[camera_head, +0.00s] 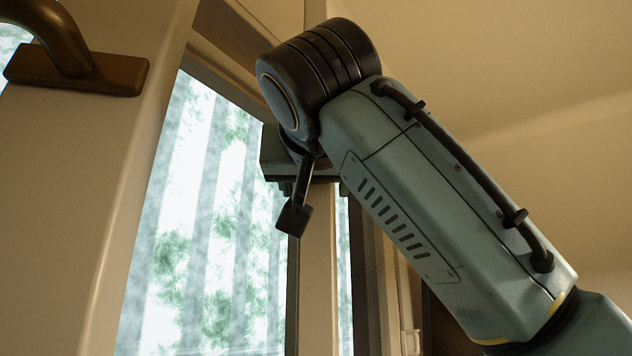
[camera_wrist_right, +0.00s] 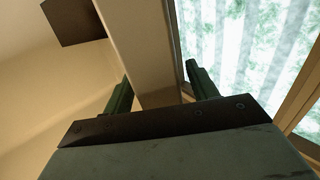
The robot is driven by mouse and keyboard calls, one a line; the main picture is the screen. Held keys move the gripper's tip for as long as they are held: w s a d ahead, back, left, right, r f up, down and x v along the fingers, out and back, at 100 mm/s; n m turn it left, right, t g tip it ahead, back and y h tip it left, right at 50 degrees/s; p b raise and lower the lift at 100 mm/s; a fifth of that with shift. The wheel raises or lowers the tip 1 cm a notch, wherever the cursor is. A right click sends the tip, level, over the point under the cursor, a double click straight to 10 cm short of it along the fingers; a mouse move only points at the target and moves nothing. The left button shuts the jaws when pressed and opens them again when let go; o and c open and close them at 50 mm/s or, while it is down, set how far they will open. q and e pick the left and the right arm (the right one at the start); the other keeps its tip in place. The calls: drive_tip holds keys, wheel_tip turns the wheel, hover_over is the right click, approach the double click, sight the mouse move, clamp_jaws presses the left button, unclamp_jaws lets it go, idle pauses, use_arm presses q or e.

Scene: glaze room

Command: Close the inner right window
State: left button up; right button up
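A cream window sash edge (camera_head: 318,270) stands upright near the middle of the head view, with glass to its left. My right gripper (camera_head: 316,186) is at this edge, mostly hidden behind my wrist. In the right wrist view, its two green fingers (camera_wrist_right: 158,72) are spread, one on each side of a cream bar (camera_wrist_right: 150,50). I cannot tell whether they touch it. Another cream sash (camera_head: 120,150) with a brown handle (camera_head: 85,72) stands at the left. Which sash is the inner right window is unclear. My left gripper is not in view.
Striped, leafy glass (camera_head: 215,230) fills the space between the cream uprights. A plain beige wall (camera_head: 520,60) is at the right. A dark square block (camera_wrist_right: 72,20) is at the top left of the wrist view.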

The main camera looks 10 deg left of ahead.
drive_tip(key=shift+s, duration=0.1)
drive_tip(key=s+d+b, duration=0.2)
drive_tip(key=s+b, duration=0.3)
drive_tip(key=s, duration=0.8)
drive_tip(key=shift+d, duration=0.1)
